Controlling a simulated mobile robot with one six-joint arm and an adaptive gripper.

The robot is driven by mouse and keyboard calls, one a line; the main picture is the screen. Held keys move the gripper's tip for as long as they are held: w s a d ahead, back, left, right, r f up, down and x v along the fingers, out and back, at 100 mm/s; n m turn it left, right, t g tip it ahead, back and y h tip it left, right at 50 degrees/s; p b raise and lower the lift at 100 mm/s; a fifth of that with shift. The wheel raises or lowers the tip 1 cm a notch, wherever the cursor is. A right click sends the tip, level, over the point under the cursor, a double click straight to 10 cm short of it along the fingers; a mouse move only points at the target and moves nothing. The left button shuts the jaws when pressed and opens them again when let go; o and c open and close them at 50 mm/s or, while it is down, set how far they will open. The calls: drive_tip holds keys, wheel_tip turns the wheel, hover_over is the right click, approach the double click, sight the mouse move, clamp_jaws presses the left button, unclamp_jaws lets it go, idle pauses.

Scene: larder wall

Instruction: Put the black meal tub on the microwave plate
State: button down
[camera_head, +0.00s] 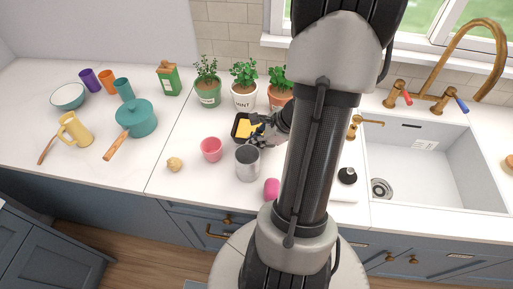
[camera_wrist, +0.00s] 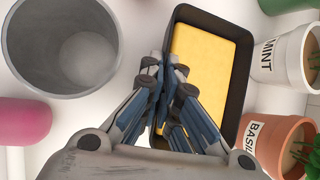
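The black meal tub (camera_head: 236,129) is a small open tub with yellow food, on the counter in front of the potted herbs. In the wrist view the tub (camera_wrist: 247,72) fills the upper middle, its yellow food facing me. My gripper (camera_head: 262,129) is at the tub's near right side in the head view. In the wrist view my gripper (camera_wrist: 167,70) has its fingers close together on either side of the tub's left wall, apparently pinching it; the fingers hide part of that wall. No microwave or microwave plate is in view.
A grey metal cup (camera_head: 247,164), a pink cup (camera_head: 211,149) and a magenta object (camera_head: 271,189) stand near the tub. Potted herbs (camera_head: 243,98) line the back. A teal pot (camera_head: 137,119) is left; the sink (camera_head: 430,165) is right.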

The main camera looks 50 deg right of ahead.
drive_tip(key=shift+f+b, duration=0.3)
drive_tip(key=shift+f, duration=0.9)
drive_tip(key=shift+f, duration=0.1)
drive_tip(key=c, duration=2.3)
unclamp_jaws()
drive_tip(key=shift+f, duration=0.1)
drive_tip(key=o, duration=0.5)
